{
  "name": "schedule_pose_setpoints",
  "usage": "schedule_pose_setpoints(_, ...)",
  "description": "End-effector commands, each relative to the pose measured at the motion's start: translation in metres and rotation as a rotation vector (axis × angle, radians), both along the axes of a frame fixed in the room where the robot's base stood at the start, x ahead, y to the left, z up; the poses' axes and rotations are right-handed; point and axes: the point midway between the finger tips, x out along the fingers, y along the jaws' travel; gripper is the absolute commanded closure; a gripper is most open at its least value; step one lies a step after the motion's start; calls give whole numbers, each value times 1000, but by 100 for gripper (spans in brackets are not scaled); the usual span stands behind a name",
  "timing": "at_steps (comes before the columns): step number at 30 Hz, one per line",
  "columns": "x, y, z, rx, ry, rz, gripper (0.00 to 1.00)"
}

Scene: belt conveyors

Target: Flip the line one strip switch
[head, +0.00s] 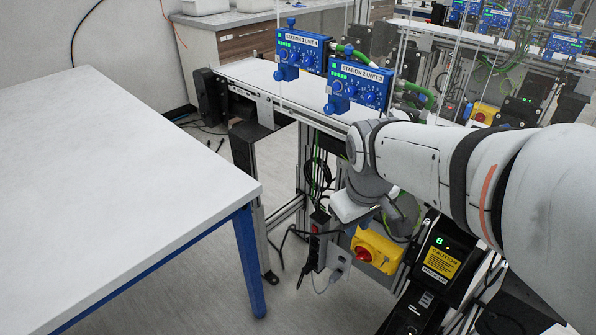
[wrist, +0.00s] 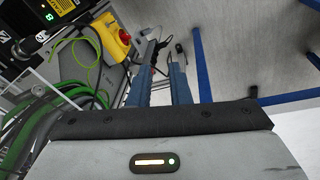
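A slim grey and black power strip (head: 316,244) is mounted upright on the conveyor frame's leg in the head view, with a small red switch (head: 314,229) near its top. A plug and white cable sit at its lower right. In the wrist view, my gripper (wrist: 159,72) has two blue fingers apart, with nothing seen between them but floor and frame. Dark and red bits of the strip area (wrist: 152,62) show just past the left finger, too small to make out. In the head view my arm hides most of the gripper, which is right of and above the strip.
A yellow box with a red knob (head: 375,250) is right of the strip, beside a black caution-labelled unit (head: 440,262). A white table with blue legs (head: 110,190) stands at the left. The conveyor (head: 270,80) carries blue station units. Cables hang under it.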

Motion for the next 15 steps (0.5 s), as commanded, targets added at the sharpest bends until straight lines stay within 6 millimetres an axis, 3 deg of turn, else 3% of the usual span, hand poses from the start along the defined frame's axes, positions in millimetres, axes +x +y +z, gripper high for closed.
schedule_pose_setpoints(1, 18, 3, -27, -30, 12, 91, 87)
schedule_pose_setpoints(6, 72, 11, -68, -136, 42, 408, 100)
schedule_pose_setpoints(15, 167, 38, -158, -317, 114, 971, 100)
